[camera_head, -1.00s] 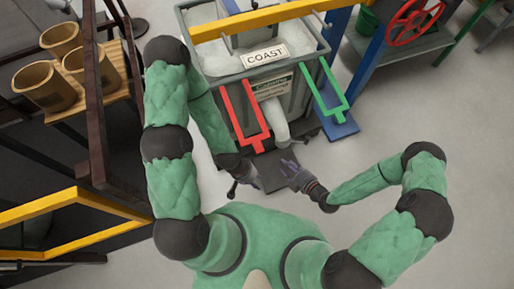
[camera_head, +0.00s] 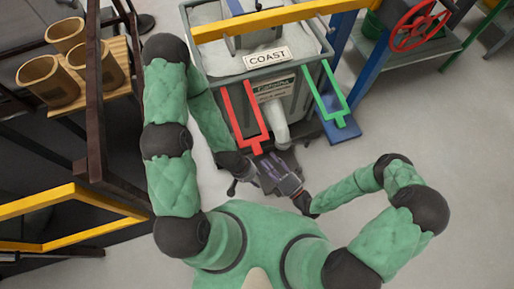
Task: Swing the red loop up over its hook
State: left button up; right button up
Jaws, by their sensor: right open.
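The red loop (camera_head: 232,126) is a long narrow frame with a short stub at its lower end. It hangs down along the front of the grey bin. My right gripper (camera_head: 265,166) is open, just below the stub, with no clear grip on it. My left gripper (camera_head: 234,186) is beside and slightly lower left, near the bin's foot. It is dark and small, so its jaws are unclear. I cannot make out the hook for the red loop.
A grey bin (camera_head: 325,52) marked COAST stands ahead, with a yellow bar (camera_head: 262,20) across it. A green loop (camera_head: 321,95) hangs at its right. A dark rack with tan cups (camera_head: 48,80) stands left.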

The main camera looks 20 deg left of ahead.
aim_at(257, 149)
jog(key=shift+x, duration=3.6)
grip_shut()
